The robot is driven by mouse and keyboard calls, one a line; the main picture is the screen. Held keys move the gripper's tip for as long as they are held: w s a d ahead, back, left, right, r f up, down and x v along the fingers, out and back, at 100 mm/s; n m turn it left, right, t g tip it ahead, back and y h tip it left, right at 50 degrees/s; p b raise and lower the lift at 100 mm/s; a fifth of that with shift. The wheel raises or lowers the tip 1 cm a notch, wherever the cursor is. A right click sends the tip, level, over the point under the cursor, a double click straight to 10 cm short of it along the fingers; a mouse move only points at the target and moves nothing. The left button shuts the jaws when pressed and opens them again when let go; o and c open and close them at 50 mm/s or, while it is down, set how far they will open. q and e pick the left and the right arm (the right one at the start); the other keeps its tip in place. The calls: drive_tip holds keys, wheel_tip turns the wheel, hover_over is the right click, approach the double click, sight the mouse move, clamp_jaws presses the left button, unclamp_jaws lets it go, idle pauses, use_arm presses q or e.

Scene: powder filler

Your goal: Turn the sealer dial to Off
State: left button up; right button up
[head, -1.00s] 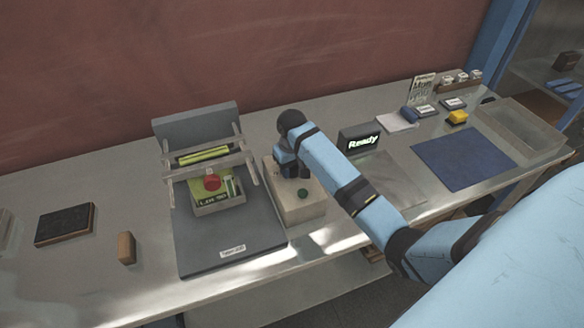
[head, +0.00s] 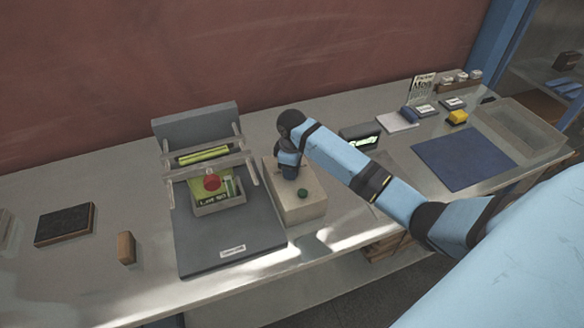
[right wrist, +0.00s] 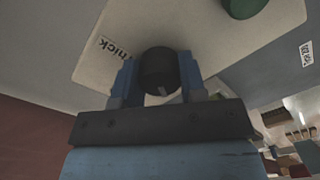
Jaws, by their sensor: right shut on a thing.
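The sealer dial (right wrist: 160,72) is a dark round knob with a pale pointer mark, on the top of a beige control box (head: 303,211). My right gripper (head: 289,172) reaches down onto that box from above and is shut on the dial. In the right wrist view its two blue fingers (right wrist: 158,76) stand on either side of the knob. A label ending in "hick" (right wrist: 114,47) is printed left of the dial; the other markings are hidden or out of view. In the head view my gripper hides the dial. My left gripper is not in view.
A green button (head: 302,192) sits on the same box, close to the gripper. The grey sealer (head: 231,243) with clear bars stands left, holding a small tray (head: 219,206). A display (head: 357,139) stands behind my right arm.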

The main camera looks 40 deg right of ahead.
drive_tip(key=shift+n, duration=0.3)
drive_tip(key=o, duration=0.9)
drive_tip(key=shift+r, duration=0.15)
wheel_tip(320, 180, up, 14)
drive_tip(key=shift+f+b, duration=0.2)
drive_tip(key=shift+b, duration=0.5)
drive_tip(key=shift+a+f, duration=0.1)
